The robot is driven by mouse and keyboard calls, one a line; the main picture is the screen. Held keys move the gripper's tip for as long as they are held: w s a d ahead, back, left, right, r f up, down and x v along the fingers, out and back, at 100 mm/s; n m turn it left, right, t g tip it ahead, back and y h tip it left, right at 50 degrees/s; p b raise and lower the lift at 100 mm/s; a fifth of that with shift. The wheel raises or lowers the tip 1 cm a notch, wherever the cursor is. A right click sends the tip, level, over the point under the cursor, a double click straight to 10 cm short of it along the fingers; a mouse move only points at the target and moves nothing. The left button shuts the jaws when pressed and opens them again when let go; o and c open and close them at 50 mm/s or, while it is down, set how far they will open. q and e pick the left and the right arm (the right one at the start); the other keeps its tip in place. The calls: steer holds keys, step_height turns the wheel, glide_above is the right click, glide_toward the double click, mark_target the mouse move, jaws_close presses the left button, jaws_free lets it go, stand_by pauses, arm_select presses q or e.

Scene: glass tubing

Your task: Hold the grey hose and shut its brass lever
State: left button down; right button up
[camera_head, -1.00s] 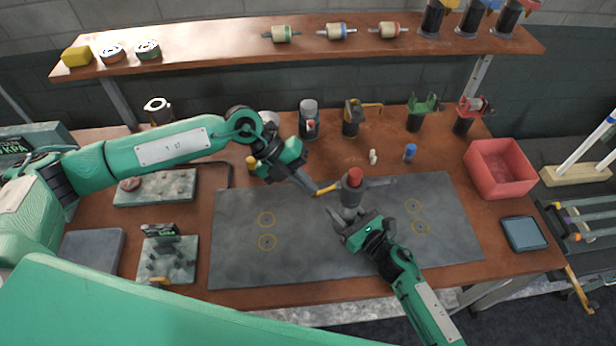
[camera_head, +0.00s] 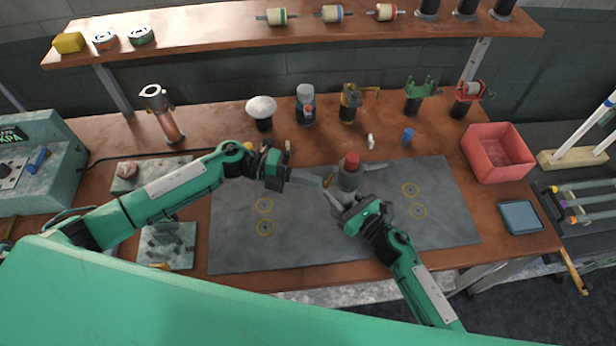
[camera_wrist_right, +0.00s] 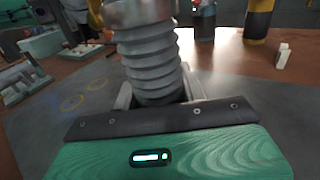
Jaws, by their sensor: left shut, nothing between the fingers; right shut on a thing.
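The grey ribbed hose (camera_wrist_right: 150,65) stands upright with a metal collar (camera_wrist_right: 138,12) on top; in the head view the hose (camera_head: 348,182) has a red top (camera_head: 351,161). My right gripper (camera_head: 343,201) is shut on the hose from the front right. The brass lever (camera_head: 329,177) shows as a short yellow piece close on the left side of the hose, pointing steeply. My left gripper (camera_head: 318,181) is shut and empty, its fingertips right beside the lever; I cannot tell whether they touch. The lever's pivot is hidden.
The hose stands over a grey mat (camera_head: 300,245) with yellow rings. Several fittings stand behind it, including a yellow-topped one (camera_head: 349,102) and a green one (camera_head: 415,98). A small white piece (camera_head: 371,141) and a blue one (camera_head: 408,137) stand nearby. A red bin (camera_head: 497,153) is at right.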

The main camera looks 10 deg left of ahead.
arm_select(q)
steer(key=s+a+r, duration=0.1)
steer(key=a+r, duration=0.1)
steer(key=a, duration=1.1)
steer(key=shift+a+r, duration=0.3)
steer(key=shift+r, duration=0.1)
steer(key=c, duration=2.1)
jaws_free()
steer(key=o, duration=0.6)
steer(key=shift+d+f+m, duration=0.1)
steer(key=shift+d+m, duration=0.15)
steer(key=shift+m, duration=0.05)
steer(key=m+t+h, duration=0.1)
steer(key=m+t, duration=0.4)
steer(key=m, duration=0.9)
glide_toward(329, 179)
steer(key=x, duration=0.2)
steer(key=f+x, duration=0.1)
steer(key=x, duration=0.5)
steer(key=shift+f, duration=0.2)
